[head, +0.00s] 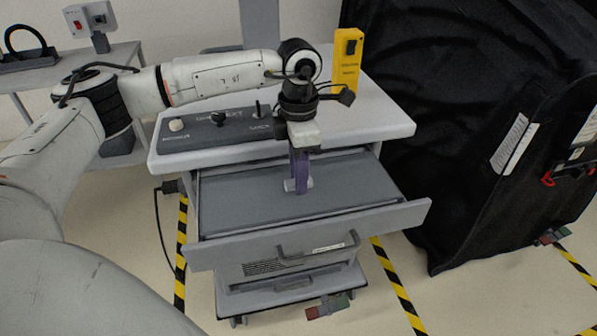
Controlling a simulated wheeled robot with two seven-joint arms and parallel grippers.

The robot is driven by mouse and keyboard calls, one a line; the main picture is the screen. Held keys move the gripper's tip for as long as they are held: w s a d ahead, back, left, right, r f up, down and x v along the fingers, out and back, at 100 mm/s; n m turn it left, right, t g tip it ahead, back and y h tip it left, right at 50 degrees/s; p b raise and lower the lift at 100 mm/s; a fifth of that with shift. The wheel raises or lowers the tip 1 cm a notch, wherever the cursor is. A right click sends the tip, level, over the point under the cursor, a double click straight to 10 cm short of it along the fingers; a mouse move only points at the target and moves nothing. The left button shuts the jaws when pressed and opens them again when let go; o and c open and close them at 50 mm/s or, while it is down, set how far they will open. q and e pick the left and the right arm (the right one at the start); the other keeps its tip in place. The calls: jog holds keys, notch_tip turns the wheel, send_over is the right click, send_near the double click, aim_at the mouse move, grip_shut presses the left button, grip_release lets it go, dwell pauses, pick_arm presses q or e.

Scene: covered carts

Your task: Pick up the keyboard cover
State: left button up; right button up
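The keyboard cover (240,201) is a flat dark grey panel lying in the pulled-out drawer (345,236) of the cart. A small light grey cylindrical piece (291,186), perhaps its handle, stands out near the panel's middle. My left gripper (299,187) points down over the panel, its purple fingers at this light piece. The fingers overlap from this angle, so I cannot tell whether they are open or closed on it. The cover appears to lie flat within the drawer. My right gripper is not in view.
The cart top (380,115) bears a dark control panel (215,130) with knobs and a yellow switch box (347,62) behind my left gripper. A black-draped cart (460,150) stands close on the right. Yellow-black tape (398,285) marks the floor. A side table (45,75) stands at left.

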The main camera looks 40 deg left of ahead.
aim_at(302, 198)
pick_arm(q)
grip_shut()
jog(key=shift+c, duration=2.2)
grip_release()
jog(key=shift+c, duration=0.5)
jog(key=shift+r, duration=0.1)
grip_shut()
jog(key=shift+r, duration=0.15)
jog(key=shift+r+p, duration=0.8)
jog(key=shift+r, duration=0.05)
jog(key=shift+d, duration=0.1)
jog(key=shift+s+d, duration=1.05)
jog(key=shift+d, duration=0.1)
